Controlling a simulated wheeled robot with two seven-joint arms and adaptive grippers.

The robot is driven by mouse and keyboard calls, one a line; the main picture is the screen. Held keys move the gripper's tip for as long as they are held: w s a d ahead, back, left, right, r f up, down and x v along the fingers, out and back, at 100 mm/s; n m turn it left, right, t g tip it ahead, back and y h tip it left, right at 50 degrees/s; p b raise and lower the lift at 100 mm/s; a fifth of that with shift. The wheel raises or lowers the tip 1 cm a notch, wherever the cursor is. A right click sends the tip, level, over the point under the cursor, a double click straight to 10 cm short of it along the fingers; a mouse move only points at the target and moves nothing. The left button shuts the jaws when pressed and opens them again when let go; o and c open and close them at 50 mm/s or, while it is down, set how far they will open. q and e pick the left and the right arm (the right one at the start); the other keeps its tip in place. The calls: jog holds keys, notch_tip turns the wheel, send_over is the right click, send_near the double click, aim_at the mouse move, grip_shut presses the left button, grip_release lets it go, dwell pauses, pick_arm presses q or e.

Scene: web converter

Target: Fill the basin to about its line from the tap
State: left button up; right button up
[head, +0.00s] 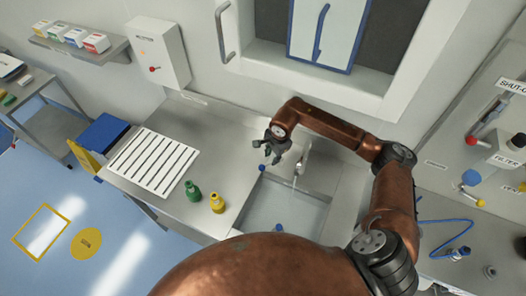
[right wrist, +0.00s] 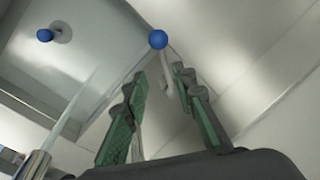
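The steel basin (head: 262,203) is sunk in the counter, partly hidden by my own arm. The tap (head: 301,160) stands at its back edge, and a thin pale stream falls from it. The stream also shows in the right wrist view (right wrist: 80,105). A blue ball-ended lever (right wrist: 158,39) is just beyond my right fingertips; its ball also shows in the head view (head: 262,168). A blue plug (right wrist: 45,35) sits at the drain. My right gripper (head: 270,150) is open above the basin's back left corner, apparently empty. My left gripper is out of view. Water level and line are unclear.
A green bottle (head: 193,191) and a yellow bottle (head: 217,203) stand left of the basin. A slotted white rack (head: 153,162) lies farther left. A wall box (head: 160,52) and window frame (head: 315,85) are behind. Valves and a blue hose (head: 440,222) are at right.

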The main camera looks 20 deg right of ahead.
aim_at(268, 164)
jog(key=f, duration=0.2)
jog(key=w+f+p, duration=0.1)
jog(key=f, duration=0.1)
jog(key=w+f, duration=0.1)
jog(key=f, duration=0.1)
jog(key=shift+a+f+p, duration=0.15)
jog(key=shift+f+p, duration=0.05)
jog(key=shift+p, duration=0.15)
jog(key=shift+w+f, duration=0.1)
jog(key=shift+f, duration=0.6)
jog(key=shift+c, duration=0.5)
grip_shut()
